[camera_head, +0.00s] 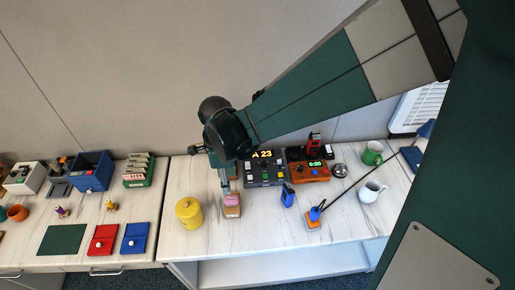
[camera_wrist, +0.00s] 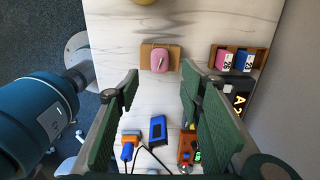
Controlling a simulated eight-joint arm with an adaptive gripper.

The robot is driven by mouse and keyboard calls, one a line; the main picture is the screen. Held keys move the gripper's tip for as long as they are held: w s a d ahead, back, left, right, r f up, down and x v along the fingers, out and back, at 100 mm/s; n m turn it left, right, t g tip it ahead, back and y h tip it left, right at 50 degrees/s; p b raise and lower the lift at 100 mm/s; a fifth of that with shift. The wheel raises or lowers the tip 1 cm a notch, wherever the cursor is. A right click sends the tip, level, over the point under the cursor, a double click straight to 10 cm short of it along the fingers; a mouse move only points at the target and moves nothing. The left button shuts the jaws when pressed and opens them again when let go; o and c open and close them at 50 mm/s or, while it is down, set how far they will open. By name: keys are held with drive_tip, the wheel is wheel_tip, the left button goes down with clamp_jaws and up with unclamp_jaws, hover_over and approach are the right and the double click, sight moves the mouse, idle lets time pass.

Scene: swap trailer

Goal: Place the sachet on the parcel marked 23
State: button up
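A pink rounded pad, which looks like the sachet (camera_wrist: 159,60), lies on a small brown wooden base; it also shows in the head view (camera_head: 232,199). My gripper (camera_wrist: 159,72) is open, its two green fingers apart on either side of the pad in the wrist view. In the head view my gripper (camera_head: 226,187) points down just above or behind the pad; contact cannot be told. A pink parcel (camera_wrist: 224,59) and a blue parcel (camera_wrist: 243,61) with white number labels stand in a wooden tray (camera_wrist: 261,57); the labels are too small to read surely.
A black console (camera_head: 265,173) shows "A 23". An orange-brown device (camera_head: 308,172) with a green display stands beside it. A yellow canister (camera_head: 189,213) stands left of the pad. A blue device (camera_head: 288,196), a cabled tool, and mugs (camera_head: 371,191) lie right.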

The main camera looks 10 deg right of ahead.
drive_tip(key=shift+d+r, duration=0.1)
drive_tip(key=shift+d, duration=0.05)
drive_tip(key=s+d+r+n+t, duration=0.3)
drive_tip(key=s+d+r+n, duration=0.2)
drive_tip(key=d+r+n, duration=0.4)
drive_tip(key=s+d+r+n+t, duration=0.4)
drive_tip(key=d+r+n, duration=0.5)
drive_tip(key=d, duration=0.8)
drive_tip(key=shift+s+d+r, duration=0.25)
drive_tip(key=shift+s+r, duration=0.05)
drive_tip(key=shift+s, duration=0.25)
idle(0.6)
